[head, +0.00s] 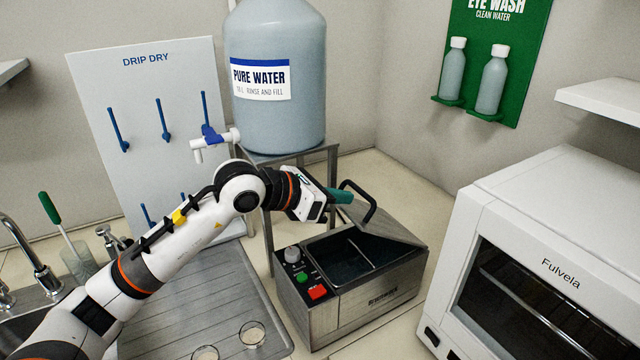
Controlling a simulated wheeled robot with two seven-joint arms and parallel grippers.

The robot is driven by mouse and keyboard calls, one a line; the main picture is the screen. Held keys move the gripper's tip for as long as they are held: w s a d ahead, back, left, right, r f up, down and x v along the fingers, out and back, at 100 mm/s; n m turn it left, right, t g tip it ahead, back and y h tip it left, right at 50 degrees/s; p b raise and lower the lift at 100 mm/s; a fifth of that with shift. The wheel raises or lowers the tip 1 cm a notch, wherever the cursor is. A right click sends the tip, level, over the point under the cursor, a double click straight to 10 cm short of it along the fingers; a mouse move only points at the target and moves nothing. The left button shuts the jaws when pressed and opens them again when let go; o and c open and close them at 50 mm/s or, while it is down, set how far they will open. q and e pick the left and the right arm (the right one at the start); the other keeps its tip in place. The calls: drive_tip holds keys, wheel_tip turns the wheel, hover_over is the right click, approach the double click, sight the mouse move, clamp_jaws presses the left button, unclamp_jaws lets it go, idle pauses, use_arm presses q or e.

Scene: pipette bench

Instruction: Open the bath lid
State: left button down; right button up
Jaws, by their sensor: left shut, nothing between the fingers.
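The water bath (362,308) is a grey metal box on the bench, right of centre. Its front opening shows dark inside with a thin bar across it. The grey lid (388,224) covers the back right of the opening and looks tilted; the exact angle is hard to tell. A black loop handle (371,205) stands up from the lid. My left gripper (343,197) has teal fingers, shut and empty, at the handle's left side above the bath. Whether they touch the handle or lid cannot be told. My right gripper is not in view.
A steel draining board (185,315) with two small glass dishes lies left of the bath. A white oven (545,235) stands close on its right. A large water bottle (275,120) on a metal stand is behind, its tap (215,140) near my left arm.

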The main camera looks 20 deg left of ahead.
use_arm(q)
drive_tip(key=shift+w+d+f, duration=0.3)
drive_tip(key=shift+w+d, duration=0.1)
drive_tip(key=shift+w, duration=0.05)
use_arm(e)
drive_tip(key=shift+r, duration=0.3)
use_arm(q)
drive_tip(key=shift+w+r, duration=0.1)
drive_tip(key=shift+r, duration=0.05)
